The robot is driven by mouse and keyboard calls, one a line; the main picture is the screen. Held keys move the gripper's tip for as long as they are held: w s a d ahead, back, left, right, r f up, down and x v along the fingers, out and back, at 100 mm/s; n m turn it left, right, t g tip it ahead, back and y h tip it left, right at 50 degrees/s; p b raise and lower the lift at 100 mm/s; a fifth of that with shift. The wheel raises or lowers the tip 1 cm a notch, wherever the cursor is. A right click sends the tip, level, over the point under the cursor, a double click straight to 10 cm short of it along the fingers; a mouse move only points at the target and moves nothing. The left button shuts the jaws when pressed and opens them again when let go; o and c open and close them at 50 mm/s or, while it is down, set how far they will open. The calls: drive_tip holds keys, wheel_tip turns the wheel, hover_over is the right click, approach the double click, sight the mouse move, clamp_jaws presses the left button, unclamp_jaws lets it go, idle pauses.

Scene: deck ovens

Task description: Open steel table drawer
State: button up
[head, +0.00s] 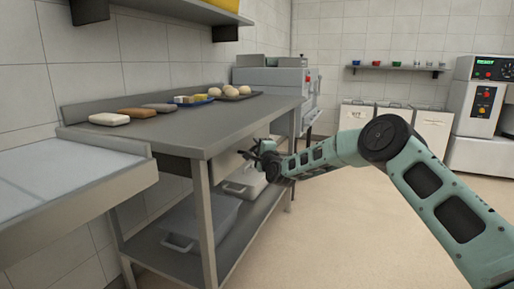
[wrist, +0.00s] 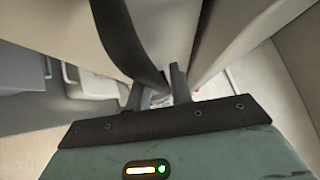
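The steel table (head: 205,128) stands at the left in the head view. Under its top, the pale drawer front (head: 222,163) shows partly behind my gripper (head: 255,153). In the wrist view the drawer front (wrist: 185,25) fills the upper middle, and a dark curved handle (wrist: 125,45) runs down from the top toward my gripper (wrist: 160,90). My fingers are apart, with the handle's lower end at the gap between them. I cannot tell whether they touch it. I see no clear gap showing the drawer pulled out.
Loaves (head: 110,119) and trays of food lie on the tabletop. Grey bins (head: 200,222) stand on the lower shelf (head: 255,215). A pale-topped counter (head: 60,185) adjoins at the left. The floor (head: 330,235) to the right of the table is clear.

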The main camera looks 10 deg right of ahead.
clamp_jaws()
drive_tip(key=s+d+p, duration=0.1)
drive_tip(key=s+d, duration=0.8)
drive_tip(key=d, duration=0.4)
drive_tip(key=s+d+p, duration=0.1)
drive_tip(key=s+d, duration=0.8)
drive_tip(key=d, duration=0.3)
drive_tip(key=shift+s+d, duration=0.3)
drive_tip(key=shift+d, duration=0.05)
unclamp_jaws()
drive_tip(key=p+v, duration=0.2)
drive_tip(key=v, duration=1.5)
drive_tip(key=shift+s, duration=0.25)
